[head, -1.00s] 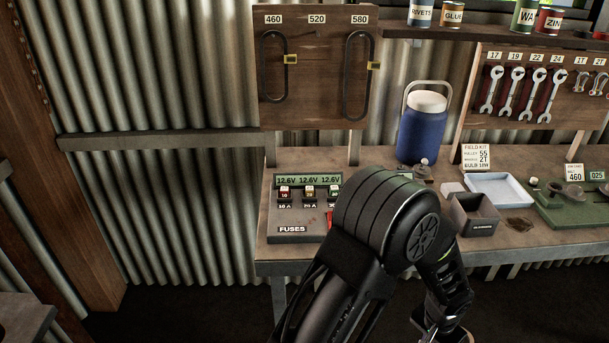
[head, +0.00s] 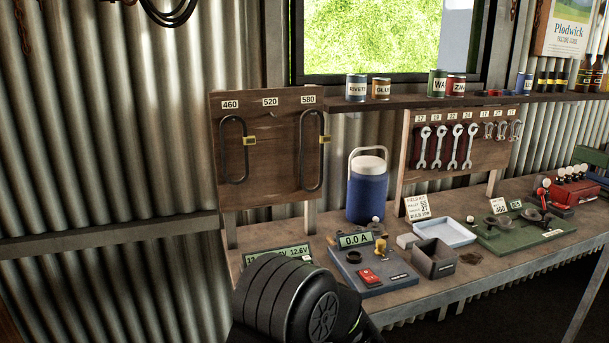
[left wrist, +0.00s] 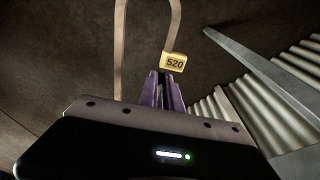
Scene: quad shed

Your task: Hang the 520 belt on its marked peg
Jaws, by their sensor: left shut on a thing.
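The 520 belt (left wrist: 120,50) shows in the left wrist view as a pale loop with a yellow tag (left wrist: 174,63) reading 520. My left gripper (left wrist: 162,78) is shut on the belt just below the tag. In the head view the gripper and belt are hidden or out of frame; only my arm shows at the bottom. The peg board (head: 268,165) has labels 460, 520 and 580. The 520 label (head: 270,101) has a small bare peg (head: 271,114) below it. The 460 belt (head: 233,150) and 580 belt (head: 312,150) hang on either side. My right gripper is not in view.
The bench (head: 480,275) runs under the board. A blue jug (head: 367,190), a meter box (head: 372,265), a grey bin (head: 435,258) and a pale tray (head: 444,233) stand on it. A wrench board (head: 490,155) hangs to the right. A shelf (head: 400,103) is above.

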